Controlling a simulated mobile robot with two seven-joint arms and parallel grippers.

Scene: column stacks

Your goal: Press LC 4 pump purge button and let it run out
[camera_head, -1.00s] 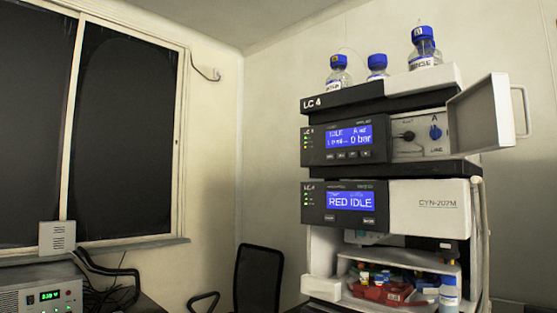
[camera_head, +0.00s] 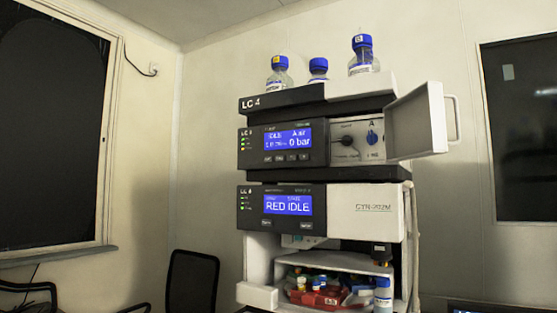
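The LC 4 column stack (camera_head: 257,104) stands in the middle right of the head view. Its upper module, the pump (camera_head: 257,145), has a blue screen (camera_head: 288,139) reading IDLE and 0 bar, with a row of small dark buttons (camera_head: 293,158) below it; their labels are too small to read. The pump's white door (camera_head: 415,122) is swung open to the right, showing a black knob (camera_head: 348,141) and a blue knob (camera_head: 372,137). The lower module (camera_head: 365,210) has a screen reading RED IDLE. Neither gripper is in view.
Several blue-capped bottles (camera_head: 361,55) stand on top of the stack. A lower open bay holds a red tray (camera_head: 318,299) of small vials, with a bottle (camera_head: 383,294) beside it. A black chair (camera_head: 191,282) stands left of the stack. A dark window (camera_head: 52,140) is at left.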

